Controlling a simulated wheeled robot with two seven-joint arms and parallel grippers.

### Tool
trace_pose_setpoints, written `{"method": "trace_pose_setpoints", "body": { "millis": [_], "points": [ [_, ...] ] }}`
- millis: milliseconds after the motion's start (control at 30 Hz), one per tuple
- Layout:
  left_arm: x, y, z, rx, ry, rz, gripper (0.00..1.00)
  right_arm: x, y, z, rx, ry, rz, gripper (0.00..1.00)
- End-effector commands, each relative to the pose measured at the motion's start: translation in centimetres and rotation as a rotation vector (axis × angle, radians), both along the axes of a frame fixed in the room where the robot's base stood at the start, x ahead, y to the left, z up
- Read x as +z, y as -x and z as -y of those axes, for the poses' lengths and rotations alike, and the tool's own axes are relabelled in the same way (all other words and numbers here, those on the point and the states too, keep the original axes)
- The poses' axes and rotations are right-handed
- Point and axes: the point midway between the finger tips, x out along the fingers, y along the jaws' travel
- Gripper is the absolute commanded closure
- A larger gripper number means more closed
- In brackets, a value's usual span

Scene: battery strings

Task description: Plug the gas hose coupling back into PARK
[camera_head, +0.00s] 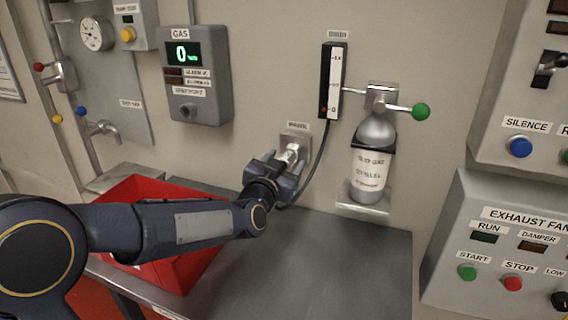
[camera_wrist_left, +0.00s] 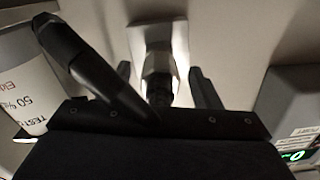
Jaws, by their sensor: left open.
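The hose coupling (camera_head: 290,155) is a light metal piece seated at a small wall plate (camera_head: 302,143) under a label that is too small to read surely. It also shows in the left wrist view (camera_wrist_left: 158,80), in line with the pale wall plate (camera_wrist_left: 158,38). The black hose (camera_head: 322,158) runs from the coupling up to the flow meter. My left gripper (camera_head: 284,172) is at the coupling, its two fingers (camera_wrist_left: 160,85) open on either side of it. Whether the fingers touch it cannot be told. My right gripper is not in view.
A gas box (camera_head: 196,75) with a green "0" display hangs at left. A flow meter (camera_head: 334,80) and a gas bottle (camera_head: 371,165) with a green-knobbed valve (camera_head: 420,111) are to the right. A red bin (camera_head: 207,262) sits on the grey bench (camera_head: 345,262), whose right part is clear.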

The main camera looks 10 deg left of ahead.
Motion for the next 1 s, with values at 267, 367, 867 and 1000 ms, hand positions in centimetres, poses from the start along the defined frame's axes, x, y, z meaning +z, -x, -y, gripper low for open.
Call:
{"method": "trace_pose_setpoints", "body": {
  "millis": [267, 367, 867, 1000],
  "points": [
    [0.0, 2.2, -0.5, 0.0, 0.002, 0.001, 0.42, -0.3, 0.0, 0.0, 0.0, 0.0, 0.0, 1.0],
    [0.0, 4.0, -0.8, 0.0, 0.001, 0.001, 0.42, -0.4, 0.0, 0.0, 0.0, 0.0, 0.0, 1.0],
    [0.0, 7.7, -1.5, 0.0, 0.0, 0.0, 0.42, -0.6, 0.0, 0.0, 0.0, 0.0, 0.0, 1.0],
    [0.2, 8.1, -2.0, -0.006, 0.014, -0.025, 0.42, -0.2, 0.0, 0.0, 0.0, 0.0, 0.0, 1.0]
  ]
}}
